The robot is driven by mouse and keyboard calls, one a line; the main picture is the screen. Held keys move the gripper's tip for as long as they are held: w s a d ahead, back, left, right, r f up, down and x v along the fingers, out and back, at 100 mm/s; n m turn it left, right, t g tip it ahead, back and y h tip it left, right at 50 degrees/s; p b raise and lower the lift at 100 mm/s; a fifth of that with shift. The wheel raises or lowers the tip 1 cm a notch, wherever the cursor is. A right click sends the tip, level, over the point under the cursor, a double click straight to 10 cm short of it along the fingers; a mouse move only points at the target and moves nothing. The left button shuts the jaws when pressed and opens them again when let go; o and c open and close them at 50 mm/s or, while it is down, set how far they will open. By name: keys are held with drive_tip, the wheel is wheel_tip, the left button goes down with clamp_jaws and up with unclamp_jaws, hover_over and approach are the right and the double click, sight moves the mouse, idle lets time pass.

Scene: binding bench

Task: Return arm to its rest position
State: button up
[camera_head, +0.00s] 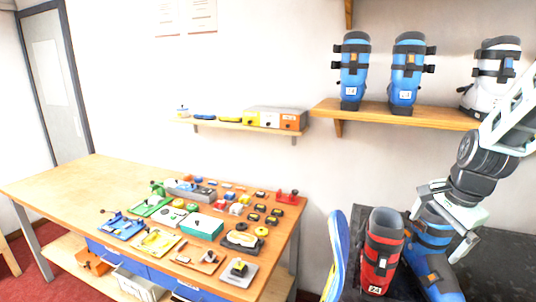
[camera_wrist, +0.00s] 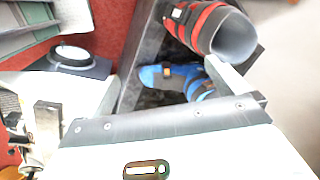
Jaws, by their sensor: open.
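My gripper (camera_head: 441,228) is at the right in the head view, at the end of my arm, pointing down. Its fingers are spread apart, and I see nothing held between them. In that view it overlaps the upper part of a blue boot (camera_head: 440,280) on the dark surface; I cannot tell whether it touches the boot. In the wrist view the blue boot (camera_wrist: 170,76) shows beyond the fingers, partly hidden by the gripper body. A red boot (camera_head: 381,255) stands just left of the gripper; it also shows in the wrist view (camera_wrist: 192,22).
A wooden shelf (camera_head: 372,112) with blue boots (camera_head: 353,68) and a white boot (camera_head: 492,75) is behind and above the gripper. A blue board-like object (camera_head: 338,255) stands left of the red boot. A bench (camera_head: 75,185) with many small tools is at left.

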drive_tip(key=s+a+f+n+g+b, duration=0.1)
drive_tip(key=s+a+f+n+b, duration=0.3)
drive_tip(key=s+a+n, duration=0.7)
drive_tip(key=s+a+f+n+g+b, duration=0.1)
drive_tip(key=s+a+f+n+b, duration=0.4)
drive_tip(key=s+a+n, duration=0.7)
drive_tip(key=a+b, duration=0.1)
drive_tip(key=a, duration=0.2)
drive_tip(key=shift+s+g, duration=0.3)
drive_tip(key=shift+g, duration=0.1)
